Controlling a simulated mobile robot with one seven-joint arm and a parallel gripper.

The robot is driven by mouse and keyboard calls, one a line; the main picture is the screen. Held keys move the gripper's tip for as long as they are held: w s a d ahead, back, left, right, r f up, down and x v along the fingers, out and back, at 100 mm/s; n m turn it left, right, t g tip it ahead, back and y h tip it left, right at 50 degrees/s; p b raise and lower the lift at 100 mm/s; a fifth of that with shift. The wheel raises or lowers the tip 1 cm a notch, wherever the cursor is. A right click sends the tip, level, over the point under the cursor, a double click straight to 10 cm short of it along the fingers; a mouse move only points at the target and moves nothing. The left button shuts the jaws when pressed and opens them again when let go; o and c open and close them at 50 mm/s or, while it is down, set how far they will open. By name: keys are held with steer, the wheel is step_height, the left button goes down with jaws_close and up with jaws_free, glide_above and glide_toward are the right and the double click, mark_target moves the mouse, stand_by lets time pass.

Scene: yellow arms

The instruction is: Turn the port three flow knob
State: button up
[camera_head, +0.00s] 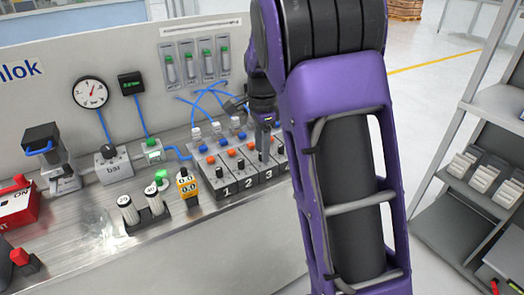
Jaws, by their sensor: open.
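A grey block of numbered ports (227,191) stands on the bench, with blue and orange fittings and black knobs in rows. The label three (269,174) shows on its sloped front, between labels two and four. My gripper (264,143) points down over the port three column, its jaws open. Its dark fingers cover the area of the port three flow knob, so I cannot make that knob out clearly or tell whether the fingers touch it. The black knobs of port one (219,173) and port two (240,164) are visible to its left. My purple arm hides part of port four.
Blue hoses (207,96) rise behind the ports towards several flow tubes (207,65) on the back panel. A yellow meter (187,186) and two white cylinders (142,208) stand to the left. A shelf rack (450,200) stands at the right, across an open floor gap.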

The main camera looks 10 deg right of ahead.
steer(key=shift+f, duration=0.2)
jaws_close()
